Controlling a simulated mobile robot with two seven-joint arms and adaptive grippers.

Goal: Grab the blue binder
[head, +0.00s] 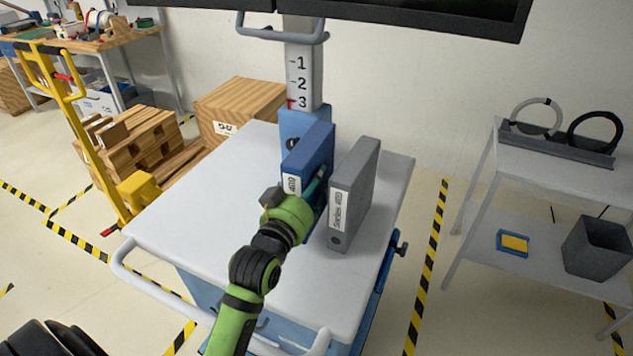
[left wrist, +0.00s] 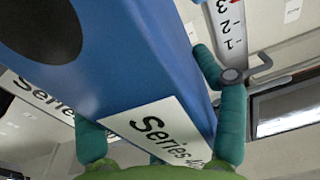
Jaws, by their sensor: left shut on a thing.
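The blue binder (head: 310,148) stands upright on the white-topped cart (head: 200,220), in front of the cart's post. My left gripper (head: 306,192) is shut on it from the front. In the left wrist view the blue binder (left wrist: 140,60) lies between my two green fingers, its white "Series" label facing the camera. The binder's lower part is hidden behind my gripper, so I cannot tell whether it touches the cart top. My right gripper is not in view.
A grey binder (head: 354,195) stands upright just right of my left gripper. The cart's post (head: 303,62) rises behind the blue binder. A handle rail (head: 190,295) runs along the cart's front. The left part of the cart top is clear.

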